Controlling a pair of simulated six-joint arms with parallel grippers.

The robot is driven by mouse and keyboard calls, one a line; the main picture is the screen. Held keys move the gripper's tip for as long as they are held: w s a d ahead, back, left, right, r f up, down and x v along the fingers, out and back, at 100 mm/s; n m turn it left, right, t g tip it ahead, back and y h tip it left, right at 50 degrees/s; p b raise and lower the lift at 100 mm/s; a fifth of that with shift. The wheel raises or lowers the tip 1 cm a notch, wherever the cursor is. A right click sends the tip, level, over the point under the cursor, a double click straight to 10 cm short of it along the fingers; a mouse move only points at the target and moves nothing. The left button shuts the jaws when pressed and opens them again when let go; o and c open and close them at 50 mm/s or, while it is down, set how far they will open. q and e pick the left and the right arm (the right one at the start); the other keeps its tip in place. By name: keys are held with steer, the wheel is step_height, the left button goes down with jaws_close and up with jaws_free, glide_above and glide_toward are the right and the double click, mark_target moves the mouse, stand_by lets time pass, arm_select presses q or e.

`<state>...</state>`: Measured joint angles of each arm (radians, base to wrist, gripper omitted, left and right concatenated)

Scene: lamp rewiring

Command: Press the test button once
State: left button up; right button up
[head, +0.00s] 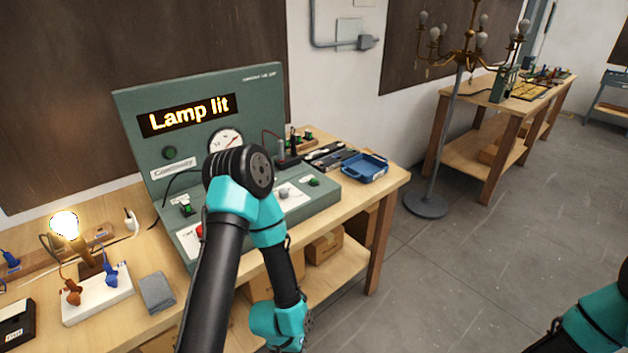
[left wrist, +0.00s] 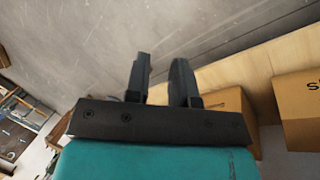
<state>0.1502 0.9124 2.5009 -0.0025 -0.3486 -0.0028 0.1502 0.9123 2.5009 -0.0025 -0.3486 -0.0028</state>
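The green test bench panel (head: 125,125) stands on the wooden table, and its display (head: 185,115) reads "Lamp lit". A red knob or button (head: 200,230) on its sloped front is partly hidden behind my left arm. I cannot read which control is the test button. The bulb (head: 65,225) glows at the left. My left gripper (left wrist: 162,75) is off the table's front edge, beside the lower shelf, away from the controls. Its fingers are apart with nothing between them. My right arm shows at the bottom right; its gripper (head: 552,335) is barely visible and its fingers are unclear.
A blue tray (head: 365,168) and small parts sit right of the panel. A grey cloth or block (head: 157,292) and a white terminal board (head: 100,300) lie at the left. Cardboard boxes (head: 324,246) stand on the shelf. A chandelier stand (head: 427,205) is on the open floor.

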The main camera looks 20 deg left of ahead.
arm_select(q)
jaws_close()
stand_by(1.1)
